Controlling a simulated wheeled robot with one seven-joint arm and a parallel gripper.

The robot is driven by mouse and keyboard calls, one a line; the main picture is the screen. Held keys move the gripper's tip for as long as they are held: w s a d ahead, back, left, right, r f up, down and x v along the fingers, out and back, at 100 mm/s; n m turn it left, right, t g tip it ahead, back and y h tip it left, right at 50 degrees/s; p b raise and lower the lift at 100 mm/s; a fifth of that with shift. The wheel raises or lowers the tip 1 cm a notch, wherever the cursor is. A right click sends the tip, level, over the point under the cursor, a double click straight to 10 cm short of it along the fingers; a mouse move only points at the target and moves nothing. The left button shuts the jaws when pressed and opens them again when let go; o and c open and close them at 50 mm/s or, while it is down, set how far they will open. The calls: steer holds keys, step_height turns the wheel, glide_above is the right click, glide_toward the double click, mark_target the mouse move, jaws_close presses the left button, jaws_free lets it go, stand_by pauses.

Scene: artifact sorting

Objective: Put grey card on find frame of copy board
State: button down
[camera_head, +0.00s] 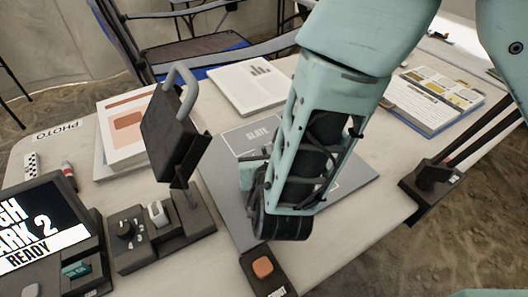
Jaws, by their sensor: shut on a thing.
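The grey copy board (228,200) lies flat on the table, with white outlines and the word SLATE near its far edge. My arm crosses over it and hides much of its middle and right. My gripper (252,170) is low over the board's left-middle part, mostly behind my own wrist. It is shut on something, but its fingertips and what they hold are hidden. I cannot pick out the grey card. The find frame cannot be told for sure among the board's outlines.
A black panel with a grey handle (180,90) stands upright close left of my gripper. A control box (130,250), a screen (40,235) and an orange button (263,267) line the near side.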

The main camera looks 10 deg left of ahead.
steer(key=c, duration=1.5)
jaws_free()
steer(key=shift+c, duration=0.2)
